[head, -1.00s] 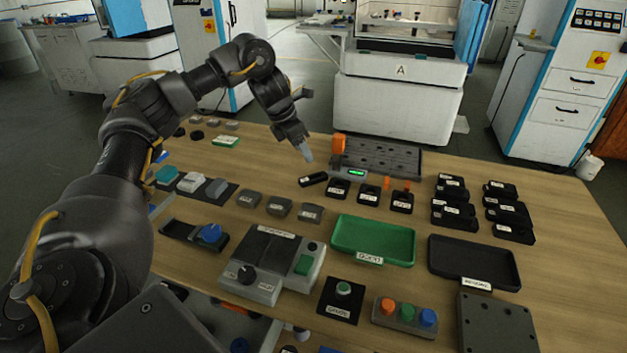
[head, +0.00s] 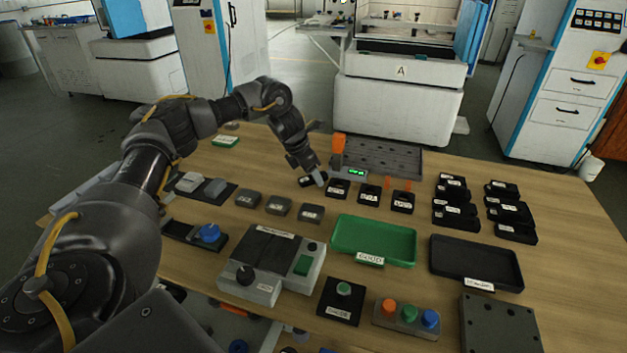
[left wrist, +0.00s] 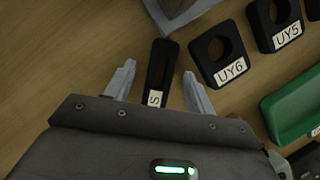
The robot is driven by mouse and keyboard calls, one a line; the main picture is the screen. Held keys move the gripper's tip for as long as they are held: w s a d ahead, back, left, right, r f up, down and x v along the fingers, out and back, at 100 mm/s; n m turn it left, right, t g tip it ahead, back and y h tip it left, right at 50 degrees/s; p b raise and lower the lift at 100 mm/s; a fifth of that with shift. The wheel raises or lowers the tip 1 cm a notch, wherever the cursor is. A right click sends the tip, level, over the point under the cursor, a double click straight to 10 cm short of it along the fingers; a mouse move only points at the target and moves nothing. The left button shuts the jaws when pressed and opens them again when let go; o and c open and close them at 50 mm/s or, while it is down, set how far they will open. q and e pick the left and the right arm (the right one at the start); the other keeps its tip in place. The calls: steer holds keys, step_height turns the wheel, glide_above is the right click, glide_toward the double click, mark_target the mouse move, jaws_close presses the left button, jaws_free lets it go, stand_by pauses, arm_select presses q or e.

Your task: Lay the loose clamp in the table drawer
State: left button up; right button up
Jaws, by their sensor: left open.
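The loose clamp (head: 308,181), a small black bar with a white label, lies on the wooden table left of the labelled black blocks. In the left wrist view the clamp (left wrist: 160,66) shows a long slot and lies between the fingertips, with a gap on each side. My left gripper (head: 319,176) is open and reaches down over the clamp, hiding part of it in the head view. It also shows in the left wrist view (left wrist: 156,78). What seems to be the open table drawer (head: 222,322) is below the front edge, partly hidden by my arm. My right gripper is not in view.
Labelled black blocks (head: 369,194) stand just right of the clamp. A green tray (head: 374,240) and a black tray (head: 474,262) lie to the right. A grey control box (head: 270,265) stands in front.

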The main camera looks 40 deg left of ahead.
arm_select(q)
jaws_close()
stand_by(0.4)
steer(key=shift+r, duration=0.1)
